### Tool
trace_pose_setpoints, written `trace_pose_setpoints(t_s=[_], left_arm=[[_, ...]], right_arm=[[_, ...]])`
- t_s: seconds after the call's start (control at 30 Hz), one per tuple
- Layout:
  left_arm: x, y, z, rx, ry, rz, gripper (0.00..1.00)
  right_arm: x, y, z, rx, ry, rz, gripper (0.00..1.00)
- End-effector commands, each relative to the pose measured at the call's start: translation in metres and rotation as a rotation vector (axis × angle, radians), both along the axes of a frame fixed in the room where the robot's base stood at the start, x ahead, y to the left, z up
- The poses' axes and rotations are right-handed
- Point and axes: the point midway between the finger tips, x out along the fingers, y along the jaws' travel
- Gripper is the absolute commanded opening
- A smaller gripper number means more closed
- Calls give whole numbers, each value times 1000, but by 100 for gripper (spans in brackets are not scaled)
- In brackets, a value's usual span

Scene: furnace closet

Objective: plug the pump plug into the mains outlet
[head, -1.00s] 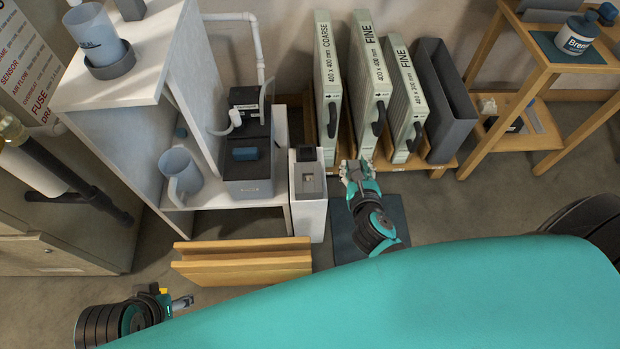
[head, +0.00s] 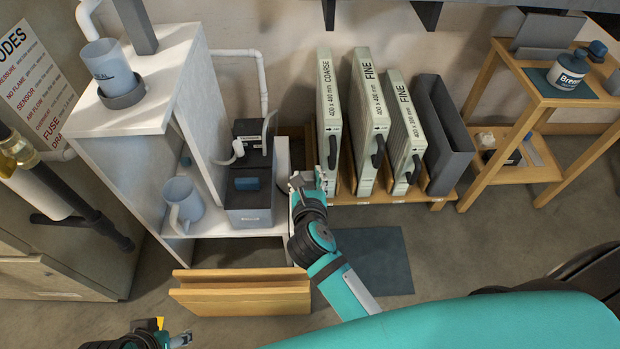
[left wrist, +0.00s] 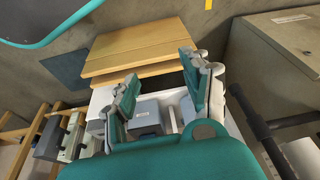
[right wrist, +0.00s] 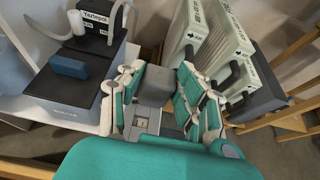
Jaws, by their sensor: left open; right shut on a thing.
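A dark grey block (right wrist: 153,84), which looks like the pump plug, is between the fingers of my right gripper (right wrist: 158,92) in the right wrist view. My right gripper is shut on it. The mains outlet (right wrist: 146,122), a grey plate with a small pale socket, is just in front of the block, below the fingers. I cannot tell if the block touches the plate. In the head view my right gripper (head: 306,182) hides the block and outlet. The pump (head: 250,185) is a dark box with a blue part on top. My left gripper (left wrist: 158,72) is open and empty.
Labelled filters (head: 367,125) stand in a wooden rack right of my right gripper.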

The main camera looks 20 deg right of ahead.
Motion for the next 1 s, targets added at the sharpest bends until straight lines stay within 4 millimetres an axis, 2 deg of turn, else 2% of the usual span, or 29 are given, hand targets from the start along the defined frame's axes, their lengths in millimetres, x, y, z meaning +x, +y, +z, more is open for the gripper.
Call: trace_pose_setpoints(t_s=[0.1,0.23,0.37,1.0], left_arm=[[0,0,7,0,1,0,48],[5,-1,-4,-4,-26,-1,48],[19,-6,-9,-17,-84,-7,48],[76,-24,15,-79,-376,-30,48]], right_arm=[[-1,0,2,0,3,-1,2],[0,0,-16,1,2,0,2],[-1,0,-28,1,2,0,2],[0,0,-43,1,1,0,2]])
